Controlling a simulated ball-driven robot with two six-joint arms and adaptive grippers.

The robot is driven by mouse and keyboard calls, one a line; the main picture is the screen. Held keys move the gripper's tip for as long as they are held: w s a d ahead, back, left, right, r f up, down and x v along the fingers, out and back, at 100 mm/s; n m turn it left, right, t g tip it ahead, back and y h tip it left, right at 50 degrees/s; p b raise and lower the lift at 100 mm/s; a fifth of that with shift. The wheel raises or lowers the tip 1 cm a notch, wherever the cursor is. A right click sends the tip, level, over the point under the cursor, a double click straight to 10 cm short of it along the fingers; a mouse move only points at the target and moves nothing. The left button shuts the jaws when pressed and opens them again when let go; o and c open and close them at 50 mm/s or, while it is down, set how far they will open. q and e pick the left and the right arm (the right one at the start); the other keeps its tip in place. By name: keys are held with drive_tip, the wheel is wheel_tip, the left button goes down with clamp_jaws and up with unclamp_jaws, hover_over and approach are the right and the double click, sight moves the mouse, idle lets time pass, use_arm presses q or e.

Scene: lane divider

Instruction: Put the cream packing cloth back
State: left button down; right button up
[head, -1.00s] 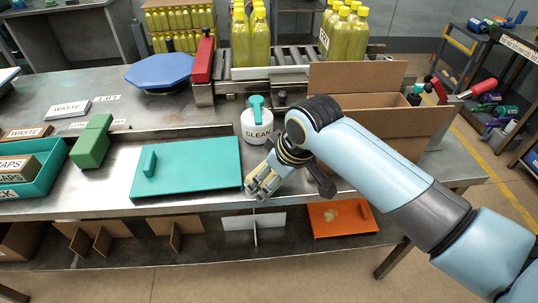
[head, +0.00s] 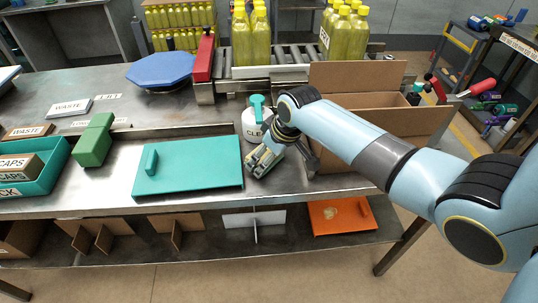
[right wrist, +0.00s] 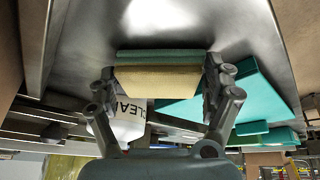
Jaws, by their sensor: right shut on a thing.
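My right gripper (head: 260,163) is shut on the cream packing cloth, which looks like a thick folded cream pad with a grey-green strip along one side. The cloth (right wrist: 158,78) spans between both fingers in the right wrist view, where the gripper (right wrist: 160,82) shows from behind. In the head view the fingers cover most of the cloth, low over the steel bench, between the teal board and the cardboard box. I cannot tell whether it touches the bench. My left gripper is not in view.
A white CLEAN bottle (head: 252,124) stands just behind the gripper. The teal board (head: 200,168) with its handle lies to the left, the open cardboard box (head: 385,138) to the right. An orange tray (head: 352,222) with a small pale thing sits on the lower shelf. Bare bench lies at the front.

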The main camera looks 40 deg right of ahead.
drive_tip(key=shift+f, duration=0.15)
drive_tip(key=o, duration=0.9)
drive_tip(key=p+v, duration=0.1)
drive_tip(key=v, duration=1.1)
